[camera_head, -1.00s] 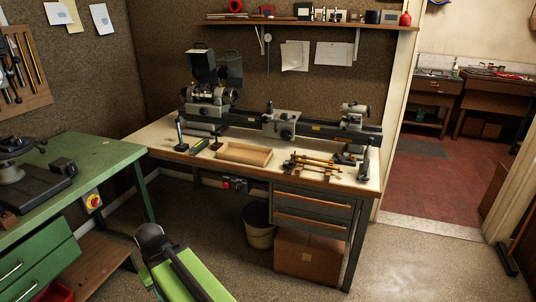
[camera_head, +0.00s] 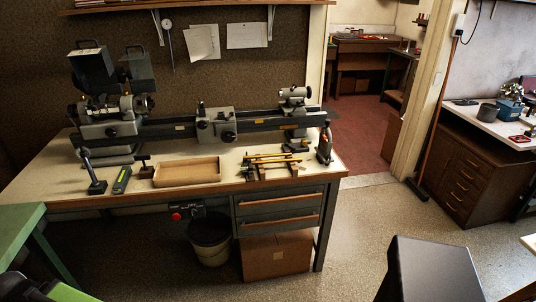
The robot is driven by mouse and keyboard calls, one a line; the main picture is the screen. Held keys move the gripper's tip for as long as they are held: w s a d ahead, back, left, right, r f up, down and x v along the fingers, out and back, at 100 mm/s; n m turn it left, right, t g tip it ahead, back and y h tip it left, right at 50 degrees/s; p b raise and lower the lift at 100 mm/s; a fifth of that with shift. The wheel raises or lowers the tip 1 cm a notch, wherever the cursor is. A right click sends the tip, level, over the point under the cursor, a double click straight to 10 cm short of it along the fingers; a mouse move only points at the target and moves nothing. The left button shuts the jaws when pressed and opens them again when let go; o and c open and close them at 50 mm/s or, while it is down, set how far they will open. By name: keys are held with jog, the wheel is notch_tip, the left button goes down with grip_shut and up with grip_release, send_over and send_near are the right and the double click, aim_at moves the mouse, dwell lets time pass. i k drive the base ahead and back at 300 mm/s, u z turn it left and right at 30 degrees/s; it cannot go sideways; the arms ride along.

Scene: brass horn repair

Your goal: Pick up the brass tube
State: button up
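Thin brass tubes (camera_head: 276,155) lie roughly side by side across small wooden supports on the right part of the workbench (camera_head: 215,192), in front of the lathe. They are small in the picture, and I cannot tell which one is the task's brass tube. My gripper is not in view, so its distance from the tubes and its state do not show.
A shallow wooden tray (camera_head: 187,172) lies left of the tubes, and a dark upright tool (camera_head: 325,146) stands to their right. The lathe (camera_head: 215,125) runs behind. A dark box-like shape (camera_head: 430,270) fills the lower right. Floor is clear between it and the bench.

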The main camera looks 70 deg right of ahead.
aim_at(268, 156)
jog(key=z, duration=0.75)
jog(key=i, duration=1.05)
jog(key=z, duration=0.75)
